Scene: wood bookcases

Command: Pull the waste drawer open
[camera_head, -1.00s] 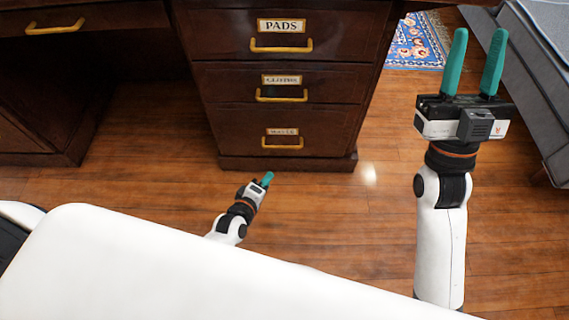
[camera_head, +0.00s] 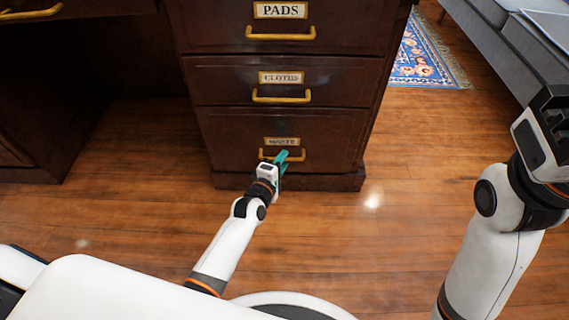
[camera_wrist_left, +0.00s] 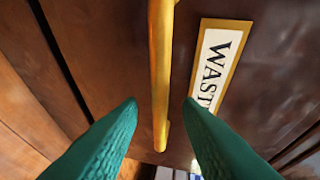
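The waste drawer (camera_head: 225,138) is the bottom drawer of a dark wood pedestal, and its front looks flush with the pedestal. Its yellow bar handle (camera_head: 298,158) sits below the label. In the left wrist view the handle (camera_wrist_left: 160,70) runs upright, beside the "WASTE" label (camera_wrist_left: 212,70). My left gripper (camera_head: 282,158) is at the handle; its teal fingers are apart, one on each side of the bar, with gaps showing. Whether either finger touches the bar I cannot tell. My right arm is at the right edge of the head view; its fingertips are out of frame.
Above are the "CLOTHS" drawer (camera_head: 220,82) and the "PADS" drawer (camera_head: 215,28), both shut. A patterned rug (camera_head: 425,60) and a grey piece of furniture (camera_head: 515,45) lie to the right. The wood floor (camera_head: 130,205) before the pedestal is clear.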

